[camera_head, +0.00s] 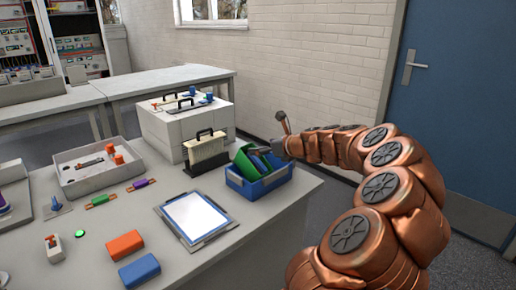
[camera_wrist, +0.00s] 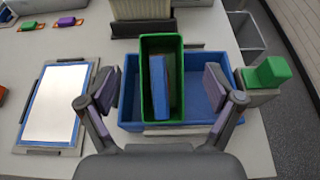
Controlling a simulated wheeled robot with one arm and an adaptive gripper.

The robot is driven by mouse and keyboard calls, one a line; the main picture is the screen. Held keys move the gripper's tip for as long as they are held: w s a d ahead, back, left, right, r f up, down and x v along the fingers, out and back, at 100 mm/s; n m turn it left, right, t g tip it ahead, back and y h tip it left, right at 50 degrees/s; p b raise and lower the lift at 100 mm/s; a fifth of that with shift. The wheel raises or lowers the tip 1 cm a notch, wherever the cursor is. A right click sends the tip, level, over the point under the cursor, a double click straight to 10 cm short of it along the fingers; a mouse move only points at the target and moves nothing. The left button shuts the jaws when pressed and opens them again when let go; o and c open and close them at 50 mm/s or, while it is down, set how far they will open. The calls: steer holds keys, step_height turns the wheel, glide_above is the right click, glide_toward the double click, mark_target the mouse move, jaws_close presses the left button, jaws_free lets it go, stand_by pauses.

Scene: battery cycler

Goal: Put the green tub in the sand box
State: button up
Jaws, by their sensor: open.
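The green tub (camera_head: 245,164) stands in the left part of a blue bin (camera_head: 262,188) at the table's right end, and looks tilted in the head view. In the wrist view the tub (camera_wrist: 146,112) has a blue block (camera_wrist: 158,88) inside it, and the blue bin (camera_wrist: 200,108) surrounds it. My gripper (camera_wrist: 162,88) is open, its fingers to the left and right of the tub and apart from it. In the head view my gripper (camera_head: 268,152) is over the bin, partly hiding the tub. I cannot tell which container is the sand box.
A cream handled case (camera_head: 206,151) stands behind the bin, with white handled boxes (camera_head: 187,122) beyond. A pale tray (camera_head: 92,180) with orange pieces is left. A grey bin (camera_wrist: 245,32) stands off the table.

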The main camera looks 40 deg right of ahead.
steer(key=v, duration=0.8)
steer(key=shift+s, duration=0.2)
